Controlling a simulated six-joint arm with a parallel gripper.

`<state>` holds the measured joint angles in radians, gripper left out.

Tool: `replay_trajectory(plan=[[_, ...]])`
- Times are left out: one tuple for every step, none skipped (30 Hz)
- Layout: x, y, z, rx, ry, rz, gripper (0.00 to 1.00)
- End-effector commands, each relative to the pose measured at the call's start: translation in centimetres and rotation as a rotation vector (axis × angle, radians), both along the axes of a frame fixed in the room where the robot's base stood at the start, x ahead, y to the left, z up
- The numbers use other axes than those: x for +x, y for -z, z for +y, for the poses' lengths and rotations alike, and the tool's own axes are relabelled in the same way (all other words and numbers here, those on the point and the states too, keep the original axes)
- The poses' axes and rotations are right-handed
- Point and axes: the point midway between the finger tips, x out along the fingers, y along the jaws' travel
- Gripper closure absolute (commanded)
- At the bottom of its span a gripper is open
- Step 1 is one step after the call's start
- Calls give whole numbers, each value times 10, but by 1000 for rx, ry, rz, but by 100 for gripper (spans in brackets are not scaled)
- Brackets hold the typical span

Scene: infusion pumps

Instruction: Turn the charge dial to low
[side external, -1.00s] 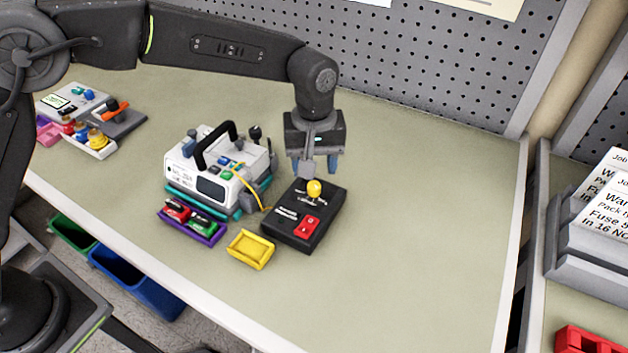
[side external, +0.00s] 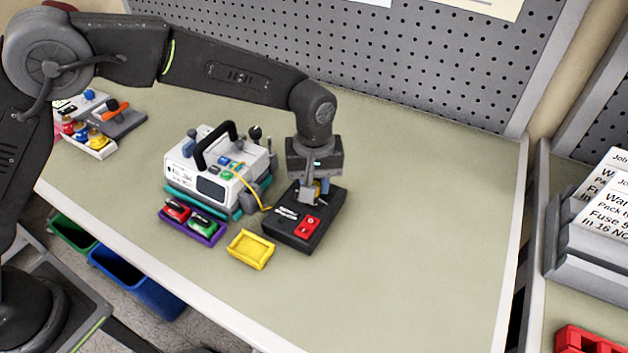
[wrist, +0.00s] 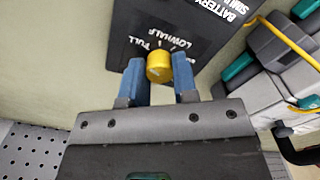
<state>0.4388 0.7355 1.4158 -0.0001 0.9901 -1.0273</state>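The yellow charge dial (wrist: 159,67) sits on a black box (side external: 289,230) on the table. In the wrist view, LOW, HALF and FULL labels with white tick marks lie just beyond the dial. I cannot tell which mark the dial points to. My gripper (wrist: 161,72) points down over the box, with its blue fingertips on either side of the dial. In the side view, my gripper (side external: 317,190) hides most of the dial.
A red switch (side external: 306,226) is on the box's front part. A white pump (side external: 215,170) with a black handle stands to the left, joined by a yellow cable. A yellow tray (side external: 250,250) and a purple tray (side external: 192,228) lie in front. The table's right side is clear.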

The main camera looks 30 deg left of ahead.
Motion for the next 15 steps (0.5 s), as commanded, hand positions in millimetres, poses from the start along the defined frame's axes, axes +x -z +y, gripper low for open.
replay_trajectory(plan=[[0, 0, 0, 0, 0, 0, 79], [0, 0, 0, 0, 0, 0, 82], [0, 0, 0, 0, 0, 0, 86], [0, 0, 0, 0, 0, 0, 89], [0, 0, 0, 0, 0, 0, 92], [0, 0, 0, 0, 0, 0, 95], [0, 0, 0, 0, 0, 0, 97], [0, 0, 0, -1, 0, -1, 97], [0, 0, 0, -1, 1, -1, 97], [0, 0, 0, -1, 2, -1, 97], [0, 0, 0, -1, 5, -1, 97], [0, 0, 0, -1, 9, -1, 97], [0, 0, 0, -1, 14, -1, 97], [0, 0, 0, -1, 21, -1, 97], [0, 0, 0, -1, 32, -1, 97]])
